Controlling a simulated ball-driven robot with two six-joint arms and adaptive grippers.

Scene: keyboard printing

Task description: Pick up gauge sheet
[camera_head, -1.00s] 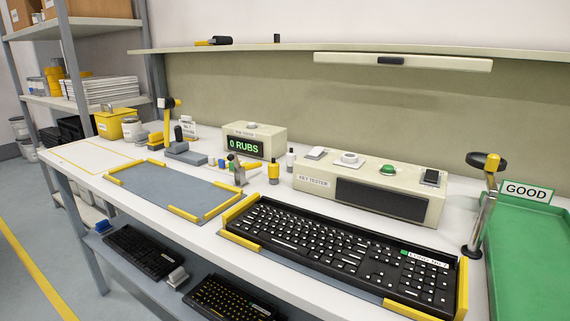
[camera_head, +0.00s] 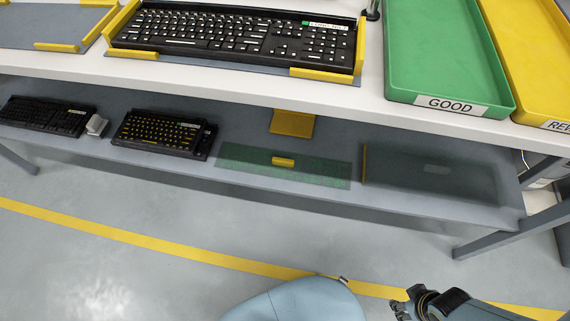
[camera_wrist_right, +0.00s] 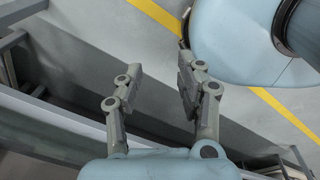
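A translucent green sheet (camera_head: 235,159) with a yellow tab (camera_head: 284,161) lies on the lower shelf, right of the keyboards there. A translucent grey sheet (camera_head: 430,178) with a yellow strip on its left edge lies farther right on that shelf. I cannot tell for certain which one is the gauge sheet. My right gripper (camera_head: 400,307) is at the bottom of the head view, in front of and below the shelf, apart from both sheets. In the right wrist view its fingers (camera_wrist_right: 158,72) are spread with nothing between them. My left gripper is out of view.
Two keyboards (camera_head: 160,133) (camera_head: 45,116) lie on the lower shelf (camera_head: 240,193). A yellow bracket (camera_head: 293,123) stands behind the green sheet. The tabletop (camera_head: 250,79) overhangs the shelf, with a large keyboard (camera_head: 235,34), a green tray (camera_head: 499,98) and a yellow tray (camera_head: 530,60).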

